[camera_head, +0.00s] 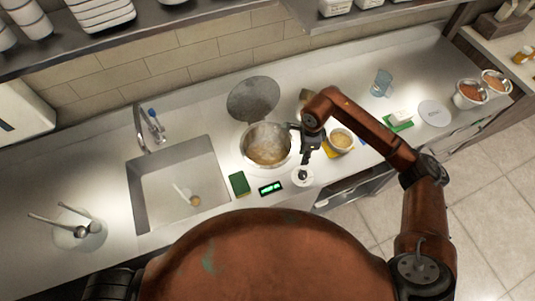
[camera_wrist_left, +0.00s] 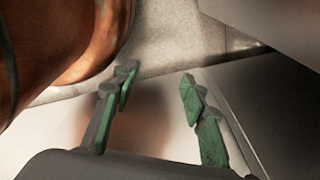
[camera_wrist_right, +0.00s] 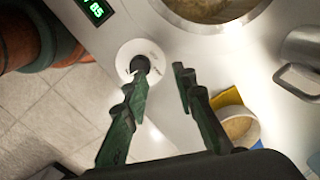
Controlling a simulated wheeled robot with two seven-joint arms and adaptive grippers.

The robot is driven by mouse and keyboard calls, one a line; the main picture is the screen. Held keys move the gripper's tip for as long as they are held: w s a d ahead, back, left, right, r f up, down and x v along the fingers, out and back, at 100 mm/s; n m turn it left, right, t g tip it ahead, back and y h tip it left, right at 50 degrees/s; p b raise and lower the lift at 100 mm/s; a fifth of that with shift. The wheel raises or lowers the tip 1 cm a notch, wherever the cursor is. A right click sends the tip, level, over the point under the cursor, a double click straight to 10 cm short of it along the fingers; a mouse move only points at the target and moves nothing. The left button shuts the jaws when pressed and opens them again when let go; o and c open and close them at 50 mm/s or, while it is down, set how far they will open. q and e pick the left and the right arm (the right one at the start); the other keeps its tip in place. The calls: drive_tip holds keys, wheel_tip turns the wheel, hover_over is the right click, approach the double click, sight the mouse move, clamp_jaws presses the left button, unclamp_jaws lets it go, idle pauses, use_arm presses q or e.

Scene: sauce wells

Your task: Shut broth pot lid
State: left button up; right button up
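The broth pot (camera_head: 284,158) is round with yellowish broth inside, sunk in the counter. Its round grey lid (camera_head: 253,98) stands raised open behind the rim. The pot's rim also shows at the top of the right wrist view (camera_wrist_right: 238,22). My right gripper (camera_head: 305,158) hangs beside the pot's right front, above a white disc with a black knob (camera_head: 302,176). In the right wrist view my right gripper (camera_wrist_right: 160,80) is open and empty, its fingers apart near that knob (camera_wrist_right: 140,62). My left gripper (camera_wrist_left: 158,82) is open and empty, away from the pot.
A lit green display (camera_head: 271,188) and green sponge (camera_head: 239,184) lie in front of the pot. The sink (camera_head: 143,200) is left. A small bowl (camera_head: 341,140) on a yellow cloth, a glass (camera_head: 381,82) and a white plate (camera_head: 434,113) are right.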

drive_tip(key=shift+d, duration=0.2)
